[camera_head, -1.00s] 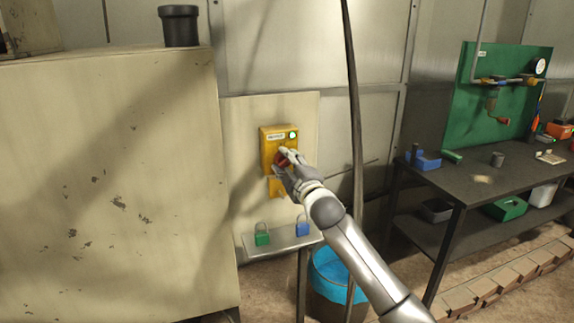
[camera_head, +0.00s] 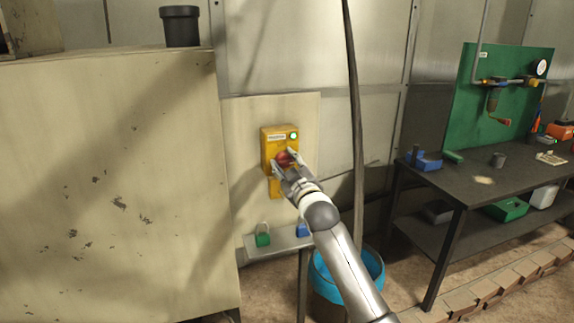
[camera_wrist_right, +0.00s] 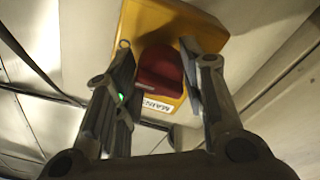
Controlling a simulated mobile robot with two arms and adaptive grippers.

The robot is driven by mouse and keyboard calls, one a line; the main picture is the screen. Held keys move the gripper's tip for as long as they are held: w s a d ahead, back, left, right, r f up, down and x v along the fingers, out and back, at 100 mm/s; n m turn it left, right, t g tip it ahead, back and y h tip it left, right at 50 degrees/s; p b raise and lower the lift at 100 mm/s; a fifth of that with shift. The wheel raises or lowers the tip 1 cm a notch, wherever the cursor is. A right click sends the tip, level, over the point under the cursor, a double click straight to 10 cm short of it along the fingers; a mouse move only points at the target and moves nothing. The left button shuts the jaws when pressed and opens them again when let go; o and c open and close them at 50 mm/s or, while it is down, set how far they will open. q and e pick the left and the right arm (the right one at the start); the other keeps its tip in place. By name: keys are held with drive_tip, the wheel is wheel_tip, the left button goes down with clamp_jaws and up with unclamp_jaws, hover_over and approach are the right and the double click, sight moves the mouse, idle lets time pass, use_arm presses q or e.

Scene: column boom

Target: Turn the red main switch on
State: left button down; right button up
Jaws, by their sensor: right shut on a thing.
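The yellow switch box (camera_head: 267,140) is mounted on a pale panel, with a small label and a lit green lamp (camera_head: 293,135) near its top. The red main switch (camera_head: 284,158) is a knob on the box's front. My right gripper (camera_head: 282,161) has a finger on either side of the knob and is shut on it. In the right wrist view the red knob (camera_wrist_right: 160,75) sits between the two fingers of the gripper (camera_wrist_right: 157,62), above a label reading "MAIN". The fingers partly hide the label. My left gripper is not in view.
A small shelf below the box holds a green padlock (camera_head: 263,238) and a blue padlock (camera_head: 302,230). A blue-lined bin (camera_head: 373,265) stands under my right arm. A dark cable hangs right of the box. A large beige cabinet (camera_head: 110,190) fills the left; a workbench (camera_head: 465,183) stands right.

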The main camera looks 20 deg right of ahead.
drive_tip(key=shift+f, duration=0.2)
drive_tip(key=o, duration=1)
drive_tip(key=shift+r, duration=0.1)
drive_tip(key=s+f, duration=0.1)
drive_tip(key=s, duration=1.1)
drive_tip(key=shift+d, duration=0.15)
drive_tip(key=shift+f, duration=0.15)
